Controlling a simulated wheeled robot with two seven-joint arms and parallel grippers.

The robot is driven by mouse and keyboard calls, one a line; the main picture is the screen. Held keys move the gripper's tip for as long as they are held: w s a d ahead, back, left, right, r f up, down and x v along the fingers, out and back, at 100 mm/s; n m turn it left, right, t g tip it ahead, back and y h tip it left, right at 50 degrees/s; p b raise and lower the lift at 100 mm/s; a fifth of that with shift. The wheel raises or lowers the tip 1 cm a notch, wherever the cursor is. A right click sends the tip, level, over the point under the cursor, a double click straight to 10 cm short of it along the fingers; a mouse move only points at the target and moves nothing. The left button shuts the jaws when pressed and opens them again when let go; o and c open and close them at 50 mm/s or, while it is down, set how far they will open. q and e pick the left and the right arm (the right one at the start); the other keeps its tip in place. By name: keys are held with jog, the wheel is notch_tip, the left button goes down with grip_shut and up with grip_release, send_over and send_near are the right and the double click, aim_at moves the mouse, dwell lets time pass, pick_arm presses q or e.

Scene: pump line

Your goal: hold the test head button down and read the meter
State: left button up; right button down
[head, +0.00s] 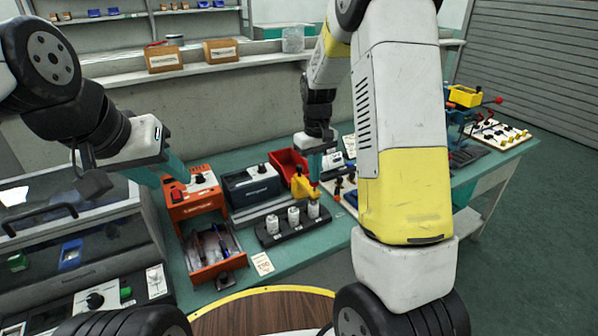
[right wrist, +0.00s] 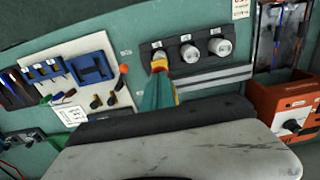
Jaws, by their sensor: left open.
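A yellow test head (head: 303,188) with a dark top is at the right end of a black rack. It is over one of the white cylinders (head: 313,211), and whether it touches it is hard to tell. My right gripper (head: 313,181) comes down from above and appears shut on it. In the right wrist view the teal fingers end at the yellow and red test head (right wrist: 160,64). My left gripper (head: 172,181) is open and empty, beside an orange box (head: 196,207) with a dark knob. A dark grey box (head: 250,188) stands beside it. No meter reading is legible.
The black rack (head: 270,240) holds two other white cylinders. An orange tray (head: 219,268) with tools lies in front of the orange box. A red bin (head: 287,166) stands behind the rack. A white tool board (right wrist: 90,75) lies beside the rack. My right arm hides part of the bench.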

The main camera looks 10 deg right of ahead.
jog(key=shift+s+f, duration=0.1)
jog(key=shift+f, duration=0.65)
dwell(0.8)
jog(key=shift+r, duration=3.55)
jog(key=shift+r, duration=0.2)
jog(key=s+r+m+t+y, duration=0.1)
jog(key=s+r+m+t, duration=0.15)
jog(key=s+r, duration=0.75)
jog(key=s+a+r+t, duration=0.1)
jog(key=s+t, duration=0.1)
jog(key=s, duration=0.5)
jog(key=s+a+r+t+y, duration=0.1)
jog(key=s+r, duration=0.1)
jog(key=s, duration=0.5)
jog(key=shift+r+m+t, duration=0.15)
jog(key=shift+m+t, duration=0.2)
jog(key=shift+m, duration=0.1)
